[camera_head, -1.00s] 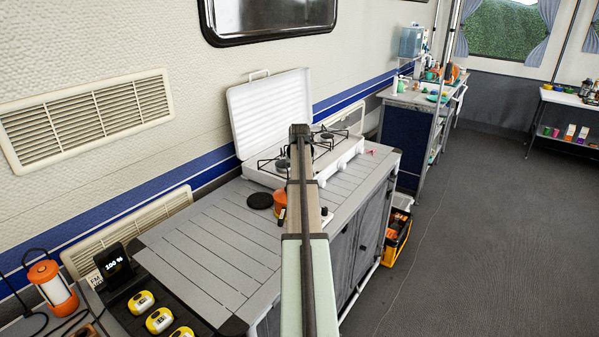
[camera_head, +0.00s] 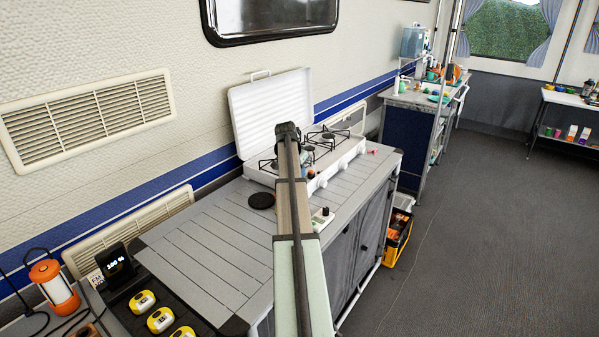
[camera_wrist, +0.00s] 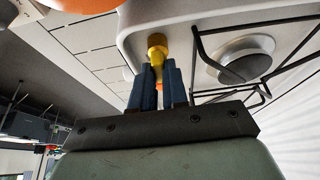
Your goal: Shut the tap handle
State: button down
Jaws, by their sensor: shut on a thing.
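In the wrist view, a small yellow tap fitting (camera_wrist: 157,42) sticks out from the edge of the white stove (camera_wrist: 180,20). My gripper (camera_wrist: 158,72) has its two blue fingers closed around the tap handle, a slim yellow-orange part just below the fitting. The fingers hide much of the handle, so its angle is hard to tell. In the head view, the stove (camera_head: 345,152) stands on the grey slatted counter with its white lid (camera_head: 272,112) raised. My arm hides the gripper and tap there.
A black wire pan support (camera_wrist: 270,75) and burner (camera_wrist: 246,62) lie close to the right of my fingers. An orange round object (camera_wrist: 80,4) is at the top edge of the wrist view. The left counter slats (camera_head: 215,240) are clear.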

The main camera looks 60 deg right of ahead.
dwell(0.4)
jog(key=c, duration=1.1)
grip_release()
jog(key=shift+c, duration=0.2)
jog(key=v, duration=1.3)
jog(key=shift+r, duration=0.35)
jog(key=shift+a, duration=0.15)
